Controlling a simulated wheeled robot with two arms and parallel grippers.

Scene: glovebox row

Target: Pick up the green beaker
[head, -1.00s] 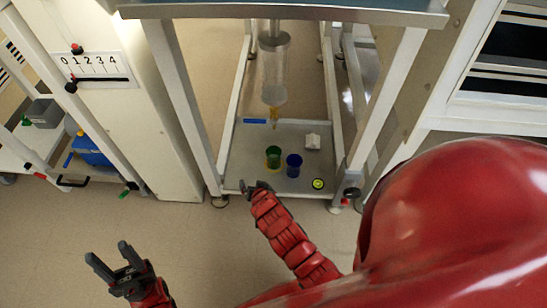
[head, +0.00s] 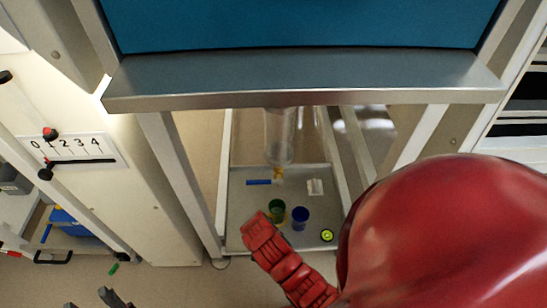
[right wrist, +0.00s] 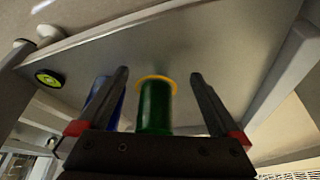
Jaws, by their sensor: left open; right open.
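The green beaker (head: 277,210) stands on the grey tray (head: 238,200) under the frame. In the right wrist view the green beaker (right wrist: 155,108) shows between the two fingers of my right gripper (right wrist: 159,75), which is open, with a gap visible on the right side. A yellow ring shows at the beaker's far end. My left gripper (head: 92,300) is open and empty at the bottom left edge, mostly cut off.
A blue beaker (head: 299,217) stands close to the right of the green one; it shows behind the left finger in the right wrist view (right wrist: 103,100). A clear funnel vessel (head: 280,137) hangs above the tray.

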